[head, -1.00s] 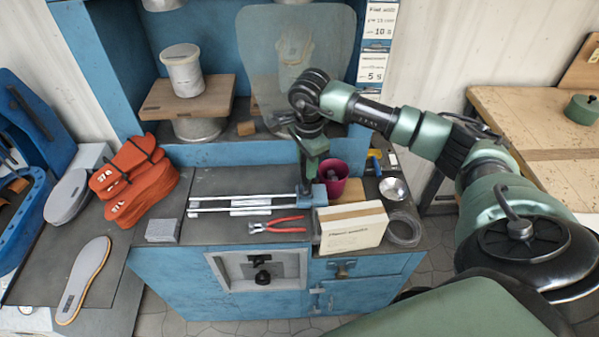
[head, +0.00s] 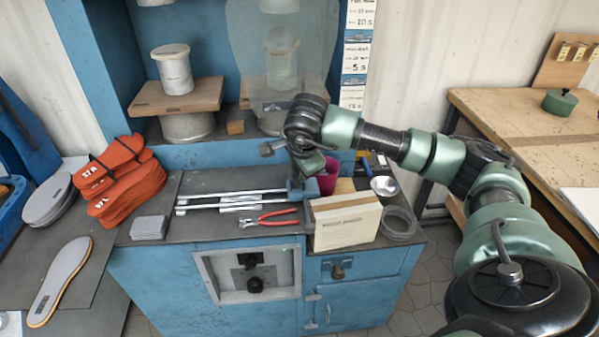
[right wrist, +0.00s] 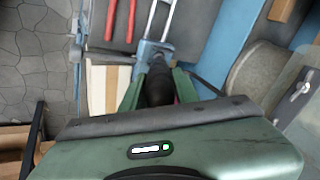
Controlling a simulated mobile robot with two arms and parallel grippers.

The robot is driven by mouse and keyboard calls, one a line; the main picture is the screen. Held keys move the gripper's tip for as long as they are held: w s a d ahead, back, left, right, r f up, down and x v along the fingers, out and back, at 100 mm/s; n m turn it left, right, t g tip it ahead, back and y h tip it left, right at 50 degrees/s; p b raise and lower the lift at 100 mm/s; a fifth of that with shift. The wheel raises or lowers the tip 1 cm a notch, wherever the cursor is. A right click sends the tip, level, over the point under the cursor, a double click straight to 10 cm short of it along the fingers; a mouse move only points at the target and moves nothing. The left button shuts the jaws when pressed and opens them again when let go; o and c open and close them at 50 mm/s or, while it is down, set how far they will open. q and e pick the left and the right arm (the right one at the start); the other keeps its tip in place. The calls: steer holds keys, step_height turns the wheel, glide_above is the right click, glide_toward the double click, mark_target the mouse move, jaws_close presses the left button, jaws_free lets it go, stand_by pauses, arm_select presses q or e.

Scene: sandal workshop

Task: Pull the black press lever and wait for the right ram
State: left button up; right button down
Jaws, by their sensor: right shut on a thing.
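The black press lever (right wrist: 157,85) shows in the right wrist view between the green fingers of my right gripper (right wrist: 158,88). The gripper is shut on it. The lever's foot is at a blue-grey bracket with two pale rods on the bench. In the head view my right gripper (head: 300,178) is low over this bracket and hides most of the lever. The right ram station (head: 283,60) is behind a clear guard, with a pale cylinder seen dimly through it. The left station has a white cylinder (head: 174,72) on a wooden board. My left gripper is out of view.
Red-handled pliers (head: 268,218), a cream box (head: 345,222) and a magenta cup (head: 327,176) are close around the gripper. A wooden table (head: 520,115) stands at the right.

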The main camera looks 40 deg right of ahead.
steer(key=c, duration=1.1)
jaws_free()
steer(key=shift+s+a, duration=0.1)
steer(key=b+v, duration=0.1)
steer(key=v, duration=0.6)
steer(key=shift+s+r, duration=0.2)
steer(key=shift+r, duration=0.15)
